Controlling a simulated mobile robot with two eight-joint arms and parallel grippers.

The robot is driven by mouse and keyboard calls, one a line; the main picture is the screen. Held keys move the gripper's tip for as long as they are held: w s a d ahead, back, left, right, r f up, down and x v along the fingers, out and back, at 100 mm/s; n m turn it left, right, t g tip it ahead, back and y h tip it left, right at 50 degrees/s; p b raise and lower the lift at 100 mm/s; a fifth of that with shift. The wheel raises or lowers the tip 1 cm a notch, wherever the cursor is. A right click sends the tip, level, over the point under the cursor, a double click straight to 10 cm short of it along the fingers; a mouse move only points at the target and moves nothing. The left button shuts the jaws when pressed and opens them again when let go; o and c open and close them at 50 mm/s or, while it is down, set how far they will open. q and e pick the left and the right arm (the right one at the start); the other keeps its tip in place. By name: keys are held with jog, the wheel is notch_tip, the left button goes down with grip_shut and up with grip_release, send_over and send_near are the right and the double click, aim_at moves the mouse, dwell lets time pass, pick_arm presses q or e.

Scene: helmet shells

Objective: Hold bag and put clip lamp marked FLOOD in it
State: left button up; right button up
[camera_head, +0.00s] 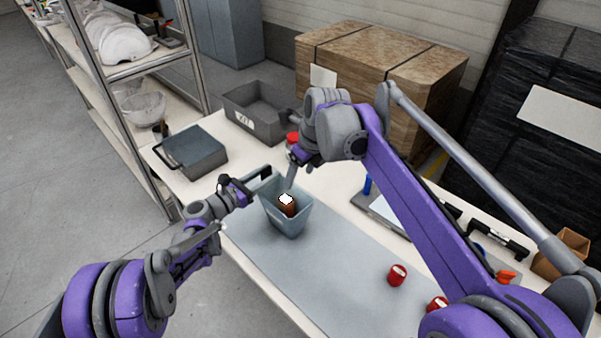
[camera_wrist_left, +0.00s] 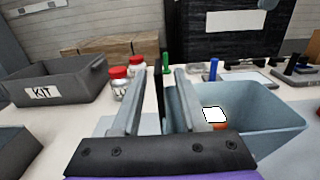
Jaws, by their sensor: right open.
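The bag (camera_head: 289,220) is an open grey-blue container standing upright on the table mat. It also shows in the left wrist view (camera_wrist_left: 270,122). An orange-brown item with a white top (camera_head: 287,203) is inside it, perhaps the clip lamp; no marking is readable. The left wrist view shows it too (camera_wrist_left: 215,116). My left gripper (camera_head: 256,184) is at the bag's left rim. In its wrist view the fingers (camera_wrist_left: 160,92) stand on both sides of a dark upright strip; firm contact is unclear. My right gripper (camera_head: 291,180) is open, just above the bag's mouth.
A grey KIT bin (camera_head: 255,113) stands behind, and a dark grey tray (camera_head: 195,152) lies to the left. A tray with a blue item (camera_head: 368,184) lies right of the bag. The mat before the bag is clear.

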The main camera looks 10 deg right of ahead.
pick_arm(q)
jog(key=b+v, duration=0.1)
jog(key=v, duration=1.8)
